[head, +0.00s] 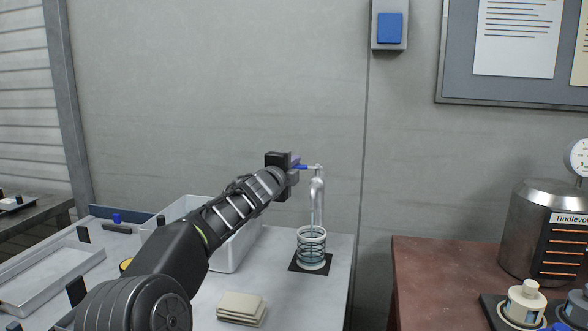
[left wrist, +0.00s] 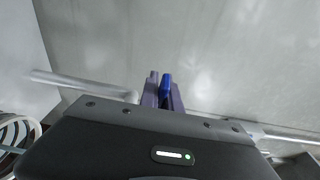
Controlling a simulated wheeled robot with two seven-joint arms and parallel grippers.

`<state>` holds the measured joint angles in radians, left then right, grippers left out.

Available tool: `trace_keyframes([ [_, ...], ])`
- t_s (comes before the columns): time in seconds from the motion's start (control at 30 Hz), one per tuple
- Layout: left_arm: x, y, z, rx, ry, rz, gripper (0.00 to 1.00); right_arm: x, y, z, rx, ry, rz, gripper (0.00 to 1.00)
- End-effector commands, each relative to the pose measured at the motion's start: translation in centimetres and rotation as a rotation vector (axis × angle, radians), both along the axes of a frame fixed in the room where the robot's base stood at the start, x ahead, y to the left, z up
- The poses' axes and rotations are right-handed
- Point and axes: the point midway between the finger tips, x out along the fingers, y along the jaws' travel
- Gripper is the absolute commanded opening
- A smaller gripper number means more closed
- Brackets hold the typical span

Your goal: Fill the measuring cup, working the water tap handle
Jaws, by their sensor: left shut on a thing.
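The metal water tap (head: 318,190) stands at the back right of the light table, with a blue handle (head: 301,167) at its top. My left gripper (head: 296,163) is shut on the handle; in the left wrist view the blue handle (left wrist: 166,85) shows between the purple fingers (left wrist: 162,95). The clear measuring cup (head: 311,250), with dark rings, stands upright below the spout. Part of it shows at the left edge of the left wrist view (left wrist: 14,133). I cannot clearly tell its water level or whether water is flowing. My right gripper is out of view.
The cup stands on a black mat (head: 298,268). A white bin (head: 233,258) is behind my left forearm. Folded beige cloths (head: 241,308) lie in front. A shallow tray (head: 48,278) is at left. A red-brown table (head: 440,265) with a metal vessel (head: 540,235) stands at right.

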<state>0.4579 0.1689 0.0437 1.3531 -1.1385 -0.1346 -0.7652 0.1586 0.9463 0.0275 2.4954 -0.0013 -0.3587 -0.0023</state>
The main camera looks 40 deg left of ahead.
Motion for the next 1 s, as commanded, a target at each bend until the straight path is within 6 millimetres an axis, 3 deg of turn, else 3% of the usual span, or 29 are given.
trace_keyframes([
  [0.07,0.1,-0.1,-0.1,-0.001,0.002,-0.002,0.00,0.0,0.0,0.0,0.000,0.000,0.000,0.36],
  [0.1,0.1,-0.1,-0.1,-0.001,0.002,-0.002,0.10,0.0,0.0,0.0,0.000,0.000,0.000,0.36],
  [0.33,0.0,-0.1,-0.1,0.000,0.001,-0.002,0.28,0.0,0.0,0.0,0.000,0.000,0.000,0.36],
  [0.73,-0.6,-0.2,-0.2,0.000,0.001,-0.002,0.29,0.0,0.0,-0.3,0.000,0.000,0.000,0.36],
  [1.0,-4.3,-1.4,-0.2,0.000,0.000,-0.001,0.29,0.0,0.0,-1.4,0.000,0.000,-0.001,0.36],
])
